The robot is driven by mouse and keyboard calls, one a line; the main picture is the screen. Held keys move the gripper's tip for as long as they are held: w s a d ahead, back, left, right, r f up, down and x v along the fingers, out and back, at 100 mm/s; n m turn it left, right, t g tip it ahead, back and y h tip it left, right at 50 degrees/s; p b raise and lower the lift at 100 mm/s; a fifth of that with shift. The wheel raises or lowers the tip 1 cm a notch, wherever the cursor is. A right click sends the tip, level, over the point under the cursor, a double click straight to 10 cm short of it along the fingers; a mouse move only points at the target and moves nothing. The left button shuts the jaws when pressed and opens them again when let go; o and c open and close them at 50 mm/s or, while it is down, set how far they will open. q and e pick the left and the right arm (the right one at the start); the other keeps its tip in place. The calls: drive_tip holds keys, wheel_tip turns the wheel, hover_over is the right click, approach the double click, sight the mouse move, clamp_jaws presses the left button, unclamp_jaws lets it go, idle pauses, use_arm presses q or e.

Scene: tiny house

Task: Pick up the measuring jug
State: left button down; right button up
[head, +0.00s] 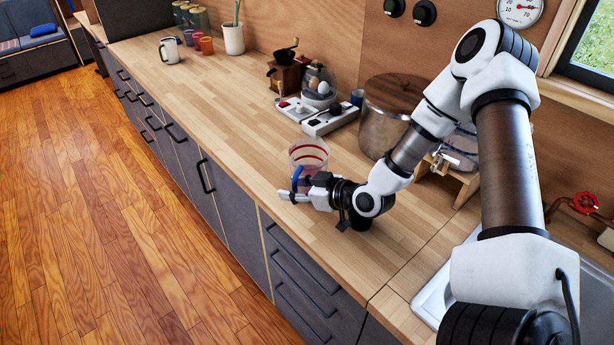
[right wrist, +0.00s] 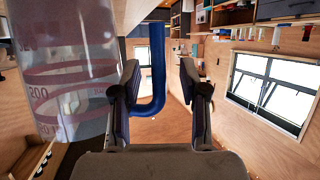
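The measuring jug (head: 308,154) is clear with red bands and stands on the wooden counter near its front edge. Its blue handle (head: 296,176) faces the front of the counter. My right gripper (head: 291,194) is at the handle, low beside the jug. In the right wrist view the jug (right wrist: 66,85) fills the left side. The blue handle (right wrist: 158,70) shows between the two fingers of my right gripper (right wrist: 158,80), which are open with gaps beside the handle. The jug's lower part is partly hidden by my gripper in the head view. My left gripper is not in view.
Behind the jug are a large metal pot (head: 384,125) with a wooden lid, a power strip (head: 330,120) and a coffee grinder (head: 287,72). The counter left of the jug is clear. A sink (head: 437,290) is at right.

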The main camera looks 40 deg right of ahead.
drive_tip(key=shift+w, duration=0.1)
clamp_jaws()
drive_tip(key=shift+r, duration=0.1)
